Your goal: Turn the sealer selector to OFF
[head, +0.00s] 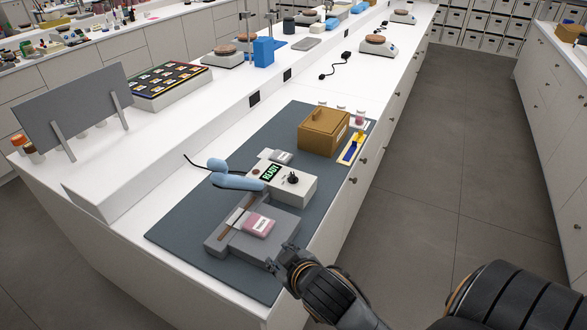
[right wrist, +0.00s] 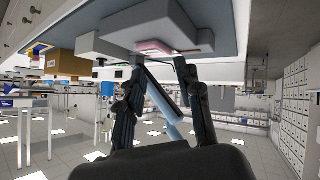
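The sealer's white control box (head: 288,184) stands on the dark mat in the head view. Its display (head: 270,172) reads READY in green. The black selector knob (head: 293,178) is on its top; I cannot read which setting it points to. The grey sealer bed (head: 225,242) is in front of the box, with a pink labelled packet (head: 258,225) on it. My right gripper (head: 284,260) is at the near right corner of the bed, apart from the knob. In the right wrist view its fingers (right wrist: 160,64) are spread with nothing gripped. My left gripper is not in view.
A light-blue padded bar (head: 238,182) lies left of the control box. A grey panel (head: 75,105) stands at left. The aisle at right is clear.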

